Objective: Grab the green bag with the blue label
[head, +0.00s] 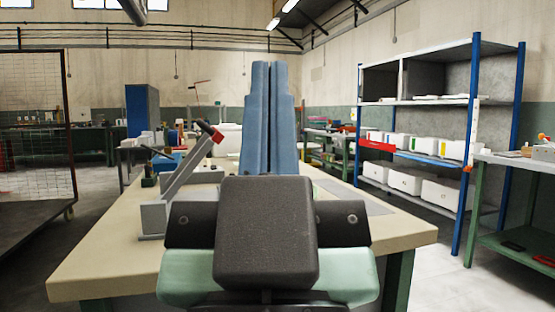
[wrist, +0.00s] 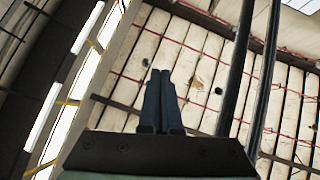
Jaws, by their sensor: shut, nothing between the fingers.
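My gripper (head: 270,66) points up in front of me, its two blue fingers side by side and shut, with nothing between them. It also shows in the wrist view (wrist: 160,72), pointing at the ceiling. I cannot make out a green bag with a blue label in either view. My gripper and its dark wrist block hide the middle of the beige worktable (head: 95,276).
The table's front left and right corners look clear. A blue-posted shelf (head: 418,103) with white bins and a green-framed bench (head: 515,165) stand at right. A mesh panel (head: 40,125) stands left.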

